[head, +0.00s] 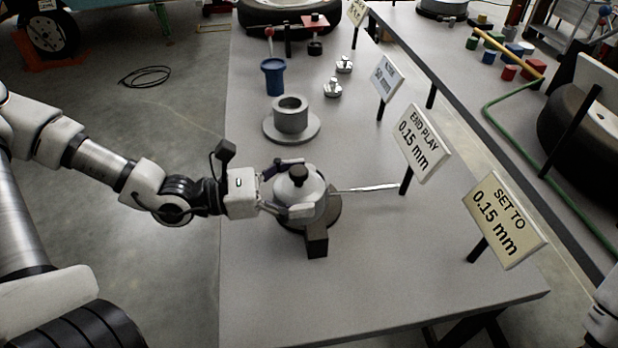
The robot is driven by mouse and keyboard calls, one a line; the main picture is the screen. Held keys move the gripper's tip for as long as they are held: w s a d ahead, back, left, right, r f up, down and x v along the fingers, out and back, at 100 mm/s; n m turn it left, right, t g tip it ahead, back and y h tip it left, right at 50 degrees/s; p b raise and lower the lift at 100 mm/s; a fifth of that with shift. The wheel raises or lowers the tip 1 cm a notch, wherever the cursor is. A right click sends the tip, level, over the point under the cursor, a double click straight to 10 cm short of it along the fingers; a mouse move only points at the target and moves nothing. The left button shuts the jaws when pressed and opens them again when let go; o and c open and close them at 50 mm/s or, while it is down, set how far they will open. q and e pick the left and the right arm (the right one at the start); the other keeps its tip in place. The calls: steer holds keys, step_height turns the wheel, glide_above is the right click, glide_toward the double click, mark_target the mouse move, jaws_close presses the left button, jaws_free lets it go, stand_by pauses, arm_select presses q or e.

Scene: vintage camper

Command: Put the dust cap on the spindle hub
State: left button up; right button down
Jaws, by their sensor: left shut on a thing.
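My left gripper (292,188) reaches in from the left over the grey bench. Its fingers are shut around a pale grey, domed piece with a black knob on top, which I take to be the dust cap (311,184). The cap is directly above a dark round base with a block at its front (317,243). The cap and fingers hide most of that base, so I cannot tell whether they touch or whether this is the spindle hub. A grey hollow cylinder on a round flange (291,117) stands apart, farther back. My right gripper is not in view.
A thin silver tool (365,188) lies right of the cap. A blue cup (273,76) and small metal parts (333,88) stand farther back. Signs (422,143) (505,221) on posts line the right edge. The bench front (330,305) is clear.

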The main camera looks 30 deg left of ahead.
arm_select(q)
steer(key=w+a, duration=0.1)
steer(key=w, duration=0.2)
steer(key=w+a, duration=0.1)
steer(key=w, duration=0.2)
steer(key=w+a+f, duration=0.1)
steer(key=w+a, duration=0.1)
steer(key=w, duration=0.2)
step_height(320, 180, down, 4)
steer(key=shift+w+r, duration=0.1)
steer(key=shift+r, duration=0.15)
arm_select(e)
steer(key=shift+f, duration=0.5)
arm_select(q)
steer(key=shift+f, duration=0.1)
steer(key=o, duration=0.9)
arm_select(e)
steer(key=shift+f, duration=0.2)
arm_select(q)
steer(key=shift+o, duration=0.2)
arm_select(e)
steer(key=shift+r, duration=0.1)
